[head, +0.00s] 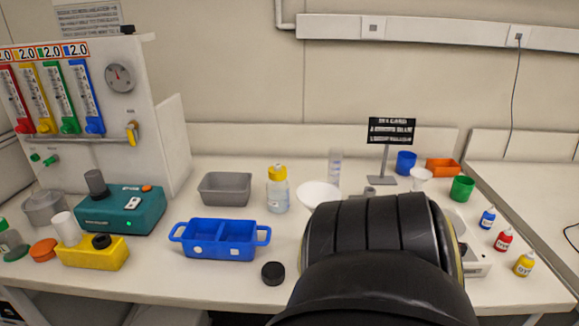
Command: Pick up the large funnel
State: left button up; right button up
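A wide white round piece (316,193), which looks like the large funnel, is on the bench near the middle. Its lower right part is hidden behind a black link of my arm. A smaller white funnel-shaped piece (421,175) is at the back right, between the blue cup and the green cup. My black arm link fills the lower middle right of the head view. Neither gripper shows, so I cannot see where they are relative to the white pieces.
Near the wide white piece are a yellow-capped bottle (278,190), a clear cylinder (335,168) and a sign on a stand (391,131). A blue two-part tray (219,238), a grey tub (225,188) and a black cap (272,273) lie left. Small dropper bottles (504,239) stand right.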

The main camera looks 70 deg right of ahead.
aim_at(310, 194)
jog(key=i, duration=1.1)
jog(key=z, duration=2.1)
